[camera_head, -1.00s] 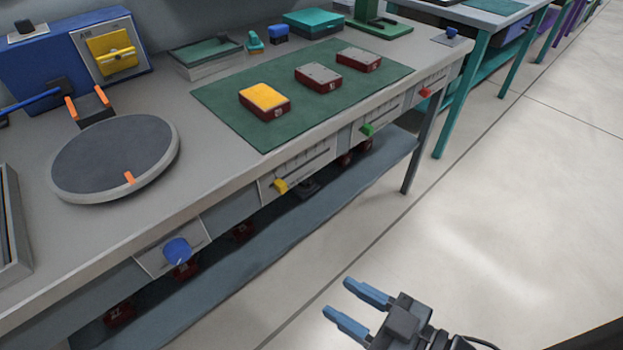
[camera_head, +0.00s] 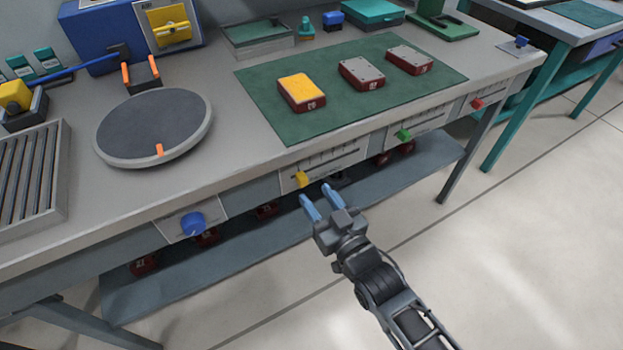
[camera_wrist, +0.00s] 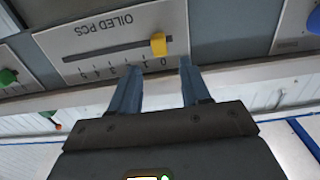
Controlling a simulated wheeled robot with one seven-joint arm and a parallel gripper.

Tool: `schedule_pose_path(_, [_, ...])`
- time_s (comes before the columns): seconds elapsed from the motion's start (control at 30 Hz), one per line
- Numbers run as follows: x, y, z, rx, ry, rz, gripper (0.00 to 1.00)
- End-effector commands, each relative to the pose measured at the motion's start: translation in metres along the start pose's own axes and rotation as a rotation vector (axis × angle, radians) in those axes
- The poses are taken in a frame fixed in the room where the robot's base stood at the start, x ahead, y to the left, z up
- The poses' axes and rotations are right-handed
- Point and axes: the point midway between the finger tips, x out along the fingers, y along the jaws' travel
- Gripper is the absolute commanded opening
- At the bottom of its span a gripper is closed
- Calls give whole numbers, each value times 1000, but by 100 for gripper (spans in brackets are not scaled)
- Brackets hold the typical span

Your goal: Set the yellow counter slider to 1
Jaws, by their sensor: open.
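The yellow slider knob (camera_head: 301,179) sits at the left end of its slotted panel (camera_head: 345,157) on the bench's front edge. In the wrist view the yellow knob (camera_wrist: 158,43) is at the right end of the slot, by the 0 mark, on the panel (camera_wrist: 95,40) labelled "OILED PCS", which shows upside down. My gripper (camera_head: 318,197) is open and empty, just below and in front of the knob. In the wrist view my gripper's two blue fingers (camera_wrist: 158,72) stand apart on either side of the knob's line, with the knob beyond their tips and not touched.
A green slider (camera_head: 403,134) and a red slider (camera_head: 477,103) are farther right on the same front edge. A blue knob (camera_head: 193,223) is to the left. A shelf (camera_head: 240,247) with dark red boxes lies under the bench. The floor in front is clear.

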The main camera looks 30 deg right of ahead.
Motion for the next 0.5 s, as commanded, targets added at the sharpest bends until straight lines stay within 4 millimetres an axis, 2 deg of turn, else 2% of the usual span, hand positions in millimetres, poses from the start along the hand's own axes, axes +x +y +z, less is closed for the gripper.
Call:
schedule_pose_path(0.2, [35, 0, -2, 0, 3, 0, 47])
schedule_pose_path(0.33, [49, 0, -1, 0, 1, 0, 47])
schedule_pose_path(0.5, [57, 0, -1, 0, 1, 0, 47])
